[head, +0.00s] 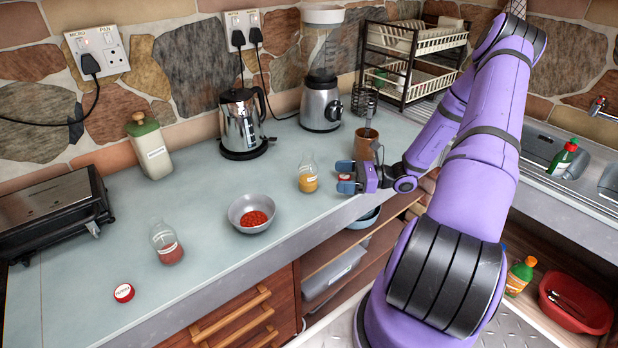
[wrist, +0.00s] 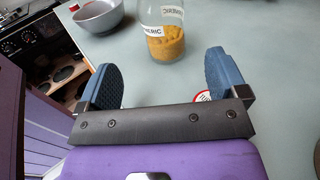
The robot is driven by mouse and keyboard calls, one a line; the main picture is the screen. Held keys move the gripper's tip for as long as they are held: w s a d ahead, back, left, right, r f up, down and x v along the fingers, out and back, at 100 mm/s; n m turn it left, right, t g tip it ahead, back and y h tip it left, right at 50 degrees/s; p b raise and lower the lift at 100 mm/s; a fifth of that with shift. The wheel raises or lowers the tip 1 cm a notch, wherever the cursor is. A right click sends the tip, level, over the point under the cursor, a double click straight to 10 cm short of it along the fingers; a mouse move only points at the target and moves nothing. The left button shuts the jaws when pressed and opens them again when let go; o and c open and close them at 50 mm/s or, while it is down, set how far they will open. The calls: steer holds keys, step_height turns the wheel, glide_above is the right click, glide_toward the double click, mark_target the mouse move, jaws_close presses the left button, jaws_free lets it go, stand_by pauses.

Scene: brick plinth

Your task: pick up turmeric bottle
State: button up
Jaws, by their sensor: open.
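The turmeric bottle (head: 308,177) is a small clear bottle with yellow-orange powder in its lower part. It stands upright and uncapped on the counter, to the left of my gripper in the head view. In the wrist view the turmeric bottle (wrist: 162,35) stands ahead of the fingers, its label partly readable. My gripper (head: 346,177) is open and empty, with blue finger pads. In the wrist view my gripper (wrist: 165,85) has its fingers wide apart, with the bottle beyond the gap and not touched. A red-and-white lid (wrist: 203,97) lies partly hidden behind the right finger.
A grey bowl (head: 251,211) with red contents stands left of the bottle. A bottle of red powder (head: 166,243) and a red lid (head: 123,293) are farther left. A brown utensil pot (head: 368,147) stands behind my gripper. The kettle (head: 242,124) and blender (head: 320,100) are at the back.

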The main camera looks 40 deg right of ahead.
mark_target(310, 173)
steer(key=x, duration=0.4)
steer(key=shift+w+a, duration=0.15)
steer(key=shift+r+x, duration=0.15)
steer(key=shift+x, duration=1.15)
steer(key=shift+r+x, duration=0.1)
steer(key=shift+x, duration=1.25)
steer(key=shift+w, duration=0.1)
steer(key=shift+c, duration=0.4)
steer(key=c, duration=1)
